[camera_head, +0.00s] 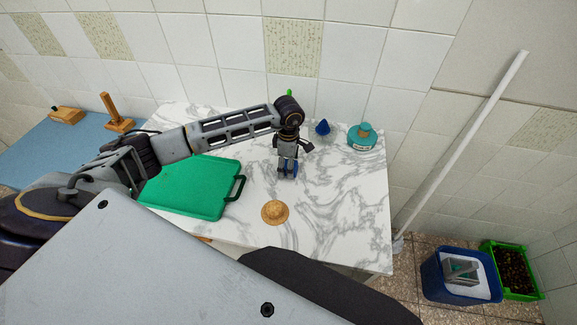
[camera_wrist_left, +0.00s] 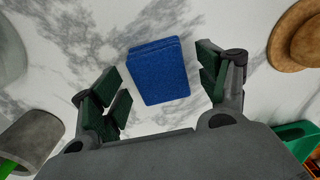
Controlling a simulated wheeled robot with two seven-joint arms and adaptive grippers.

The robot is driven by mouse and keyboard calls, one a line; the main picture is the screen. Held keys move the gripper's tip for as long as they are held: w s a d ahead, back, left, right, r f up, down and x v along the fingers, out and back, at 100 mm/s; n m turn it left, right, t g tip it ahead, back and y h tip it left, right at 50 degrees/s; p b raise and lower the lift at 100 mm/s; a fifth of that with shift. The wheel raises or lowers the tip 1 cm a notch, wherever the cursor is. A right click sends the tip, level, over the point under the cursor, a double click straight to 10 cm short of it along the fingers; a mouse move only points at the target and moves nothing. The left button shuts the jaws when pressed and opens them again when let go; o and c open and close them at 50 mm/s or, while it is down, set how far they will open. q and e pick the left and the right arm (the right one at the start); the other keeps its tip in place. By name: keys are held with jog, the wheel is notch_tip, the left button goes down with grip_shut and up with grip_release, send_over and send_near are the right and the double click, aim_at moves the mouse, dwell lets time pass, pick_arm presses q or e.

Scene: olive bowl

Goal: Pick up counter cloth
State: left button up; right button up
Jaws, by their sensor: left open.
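The counter cloth (camera_wrist_left: 160,72) is a small folded blue stack lying on the white marbled counter, near the middle of the left wrist view. My left gripper (camera_wrist_left: 163,80) is open, with its dark green-padded fingers on either side of the cloth and white counter showing between them and it. In the head view my left gripper (camera_head: 288,173) points down over the counter. Only a bit of blue shows at its fingers there, and most of the cloth is hidden. My right gripper is not in view.
A green cutting board (camera_head: 200,188) lies left of the gripper. A round tan, hat-like object (camera_head: 275,212) lies nearer the front. A grey cup (camera_wrist_left: 32,138) is near the left finger.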

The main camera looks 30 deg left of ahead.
pick_arm(q)
jog(key=shift+f, duration=0.4)
jog(key=c, duration=1.1)
notch_tip(320, 180, up, 10)
jog(key=shift+f+b, duration=0.2)
jog(key=shift+b, duration=0.75)
jog(key=shift+r, duration=0.2)
